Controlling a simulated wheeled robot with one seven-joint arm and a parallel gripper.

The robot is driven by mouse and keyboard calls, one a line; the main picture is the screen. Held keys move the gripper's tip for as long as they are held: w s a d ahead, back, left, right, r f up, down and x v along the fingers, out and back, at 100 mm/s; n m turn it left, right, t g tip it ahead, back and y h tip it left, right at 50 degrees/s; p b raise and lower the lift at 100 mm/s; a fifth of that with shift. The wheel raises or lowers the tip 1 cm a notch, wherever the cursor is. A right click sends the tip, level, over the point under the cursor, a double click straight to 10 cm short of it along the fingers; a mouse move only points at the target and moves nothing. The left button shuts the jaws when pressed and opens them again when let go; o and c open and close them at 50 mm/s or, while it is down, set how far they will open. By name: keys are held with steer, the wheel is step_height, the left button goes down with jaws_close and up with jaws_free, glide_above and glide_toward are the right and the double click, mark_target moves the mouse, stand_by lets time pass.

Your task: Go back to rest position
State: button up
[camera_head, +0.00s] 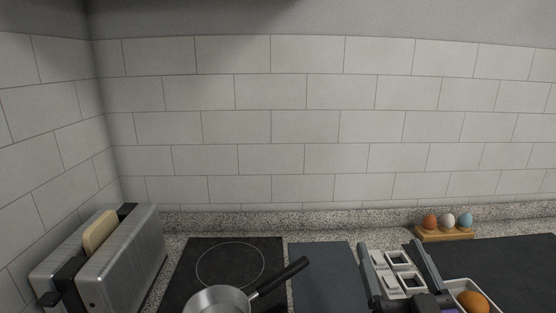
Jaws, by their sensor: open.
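My gripper (390,245) is at the bottom right, its two dark grey fingers spread apart and pointing away toward the back wall. Pale pieces with dark square openings (398,270) show between the fingers. I cannot tell whether they are part of my gripper or a thing beneath it. No object is clearly held. The lower part of the gripper is cut off by the bottom edge.
A metal toaster (128,258) with bread (100,232) stands left. A pan (218,299) is on the black hob (195,262), beside a dark board (322,270). Eggs (448,221) sit in a wooden holder (445,235) at the back. A white tray (459,287) holds an orange ball-shaped item (473,301).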

steer(key=s+f+g, duration=0.2)
steer(key=s+f, duration=0.4)
steer(key=s, duration=0.7)
steer(key=s+f+g, duration=0.2)
steer(key=s+f, duration=0.5)
steer(key=s, duration=0.6)
steer(key=s+f+g, duration=0.2)
steer(key=s+f, duration=0.5)
steer(key=s, duration=0.6)
steer(key=shift+d+g+h, duration=0.25)
steer(key=shift+g+h, duration=0.15)
